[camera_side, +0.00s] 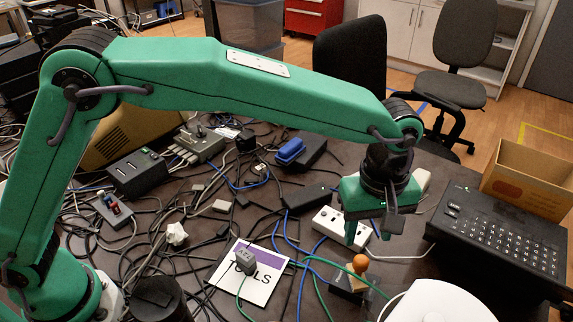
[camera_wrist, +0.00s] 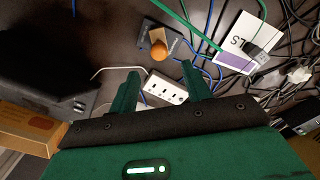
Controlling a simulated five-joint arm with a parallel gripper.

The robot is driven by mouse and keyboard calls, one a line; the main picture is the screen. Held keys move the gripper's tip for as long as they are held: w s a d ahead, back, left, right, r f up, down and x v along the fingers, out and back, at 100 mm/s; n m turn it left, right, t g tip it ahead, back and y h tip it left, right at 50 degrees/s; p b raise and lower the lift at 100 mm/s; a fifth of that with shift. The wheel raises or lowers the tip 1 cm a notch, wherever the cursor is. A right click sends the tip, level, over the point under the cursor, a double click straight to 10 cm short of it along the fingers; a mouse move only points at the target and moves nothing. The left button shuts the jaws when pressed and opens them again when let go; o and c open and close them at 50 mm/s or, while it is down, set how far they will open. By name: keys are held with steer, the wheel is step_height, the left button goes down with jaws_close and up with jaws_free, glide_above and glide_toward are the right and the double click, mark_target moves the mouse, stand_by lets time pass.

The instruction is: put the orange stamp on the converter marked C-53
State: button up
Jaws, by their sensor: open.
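The orange stamp (camera_side: 360,264), with a round orange knob, stands near the front of the table, right of the white card. In the wrist view the stamp (camera_wrist: 158,50) shows from above, over a dark flat piece (camera_wrist: 148,33); whether it rests on that piece I cannot tell. My gripper (camera_side: 367,236) is open and empty, above and behind the stamp in the side view. In the wrist view the stamp lies beyond the gap between my fingertips (camera_wrist: 160,77), apart from them. I can read no C-53 mark, so I cannot tell which box is that converter.
A white power strip (camera_side: 330,222) lies below my gripper. A black keypad device (camera_side: 500,232) and a cardboard box (camera_side: 532,180) stand right. A white card (camera_side: 266,283) bears a grey plug. Many cables cover the table. A blue item (camera_side: 290,150) sits on a black box.

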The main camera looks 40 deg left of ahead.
steer(key=s+a+r+m+t, duration=0.1)
steer(key=a+r, duration=0.3)
steer(key=a, duration=0.4)
steer(key=s+a+r+m+t+h, duration=0.1)
steer(key=a+r+m, duration=0.15)
steer(key=a, duration=0.45)
steer(key=s+a+r+m+t, duration=0.1)
steer(key=a+r, duration=0.4)
steer(key=a, duration=0.3)
steer(key=s+a+f+m+t, duration=0.1)
steer(key=s+a+m, duration=0.1)
steer(key=s+a, duration=0.4)
steer(key=s+a+f+m+t+y, duration=0.1)
steer(key=s+a+m, duration=0.1)
steer(key=s+a, duration=0.5)
steer(key=shift+s+a+f+t, duration=0.3)
steer(key=shift+a+f, duration=0.1)
steer(key=shift+a, duration=0.55)
